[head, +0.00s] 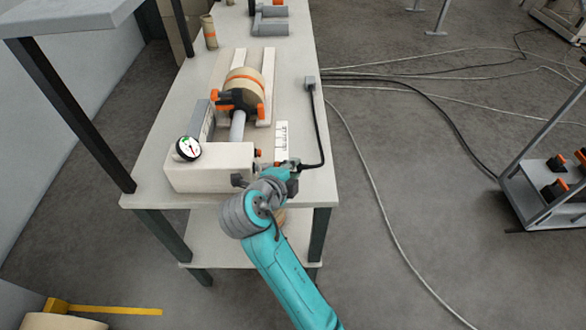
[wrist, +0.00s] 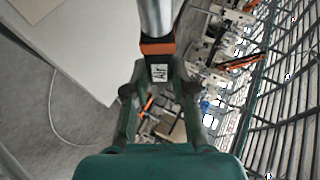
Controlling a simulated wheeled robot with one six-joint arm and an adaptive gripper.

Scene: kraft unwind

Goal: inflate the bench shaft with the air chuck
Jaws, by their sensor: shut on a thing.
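The bench shaft (head: 238,127) is a grey bar running from a cream block (head: 205,170) into a kraft roll (head: 244,82) with black and orange collar parts. A round dial gauge (head: 188,148) with a white face sits on the block, and a small orange-tipped fitting (head: 258,153) shows at its right end. My gripper (head: 290,168) is low over the bench's front right corner, right of the block and apart from the shaft. In the wrist view it is shut on the air chuck (wrist: 159,72), a black and orange body labelled AIR with a silver tube. In the head view the chuck is mostly hidden.
A black hose (head: 320,125) runs from my gripper to a grey box (head: 310,82) on the bench's right edge. A white ruled card (head: 281,140) lies nearby. Cables (head: 375,180) cross the floor. A cart (head: 545,195) stands right. The bench (head: 170,120) has dark legs and a lower shelf.

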